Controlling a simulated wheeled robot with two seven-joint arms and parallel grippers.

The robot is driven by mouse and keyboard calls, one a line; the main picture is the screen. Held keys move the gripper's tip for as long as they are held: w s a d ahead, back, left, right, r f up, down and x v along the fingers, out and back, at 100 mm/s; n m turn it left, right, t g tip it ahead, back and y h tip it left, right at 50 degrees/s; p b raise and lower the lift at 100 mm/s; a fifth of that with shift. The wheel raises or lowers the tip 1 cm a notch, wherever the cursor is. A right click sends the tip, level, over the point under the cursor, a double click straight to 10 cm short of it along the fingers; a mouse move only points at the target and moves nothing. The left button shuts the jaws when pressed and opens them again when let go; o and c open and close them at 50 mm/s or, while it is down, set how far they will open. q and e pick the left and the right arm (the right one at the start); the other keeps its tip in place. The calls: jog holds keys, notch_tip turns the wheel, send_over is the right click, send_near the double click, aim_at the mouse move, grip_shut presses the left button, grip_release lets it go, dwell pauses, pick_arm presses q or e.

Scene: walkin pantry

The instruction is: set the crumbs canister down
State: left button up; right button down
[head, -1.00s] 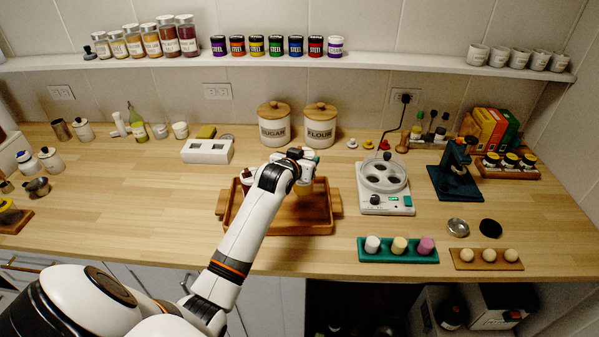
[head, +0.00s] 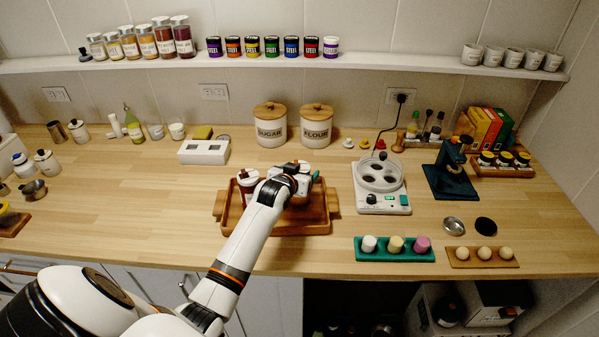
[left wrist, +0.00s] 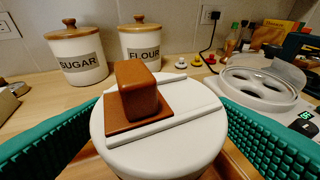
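In the left wrist view a round canister (left wrist: 190,133) has a white lid with a brown block handle. Its label is out of sight, so I cannot read whether it says crumbs. My left gripper (left wrist: 160,102) has teal ridged fingers on both sides of it, their ends against its sides. In the head view my left gripper (head: 297,180) is low over the wooden tray (head: 222,213) and hides most of the canister. I cannot tell whether the canister's base touches the tray. My right gripper is not in view.
Sugar (head: 270,128) and flour (head: 316,130) canisters stand behind. A white device with round wells (head: 383,200) is close on the right.

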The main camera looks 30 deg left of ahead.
pick_arm(q)
jog(key=shift+r, duration=0.1)
jog(key=b+v, duration=0.1)
jog(key=v, duration=1.1)
dwell(0.4)
